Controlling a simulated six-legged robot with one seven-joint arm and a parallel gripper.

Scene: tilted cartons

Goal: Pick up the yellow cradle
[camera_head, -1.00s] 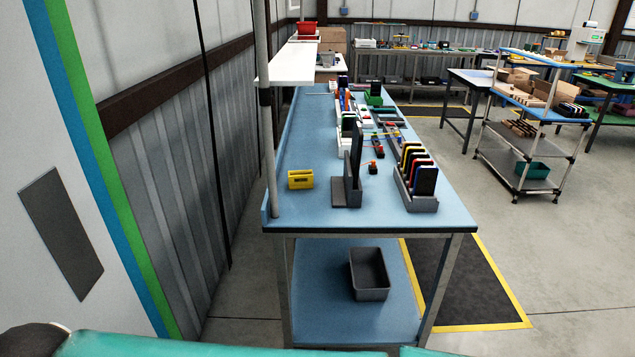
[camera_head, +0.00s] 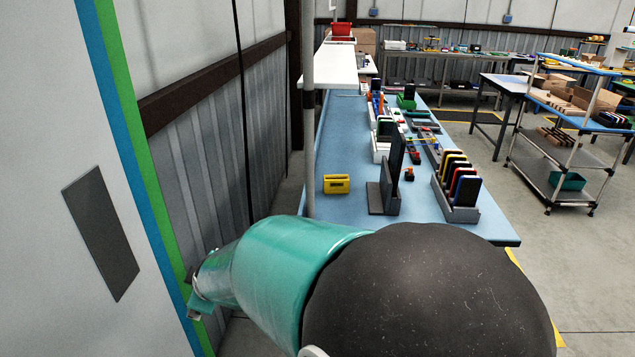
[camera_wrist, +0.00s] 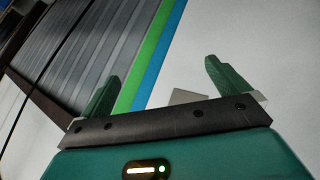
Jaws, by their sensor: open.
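The yellow cradle (camera_head: 337,184) is a small block with a slot, standing upright on the blue bench (camera_head: 345,130) near its close left end, beside the thin metal post. My gripper shows in the wrist view with its two green fingers (camera_wrist: 160,90) wide apart and nothing between them. It faces the white wall panel with the green and blue stripes, away from the cradle. In the head view my teal arm reaches to the left in front of the bench, and its end is small at the panel's edge. The cradle is not in the wrist view.
A metal post (camera_head: 307,110) rises just left of the cradle. A dark upright plate on a stand (camera_head: 391,180) is close on its right. A grey rack (camera_head: 456,190) of coloured slabs stands further right. The bench behind the cradle is clear.

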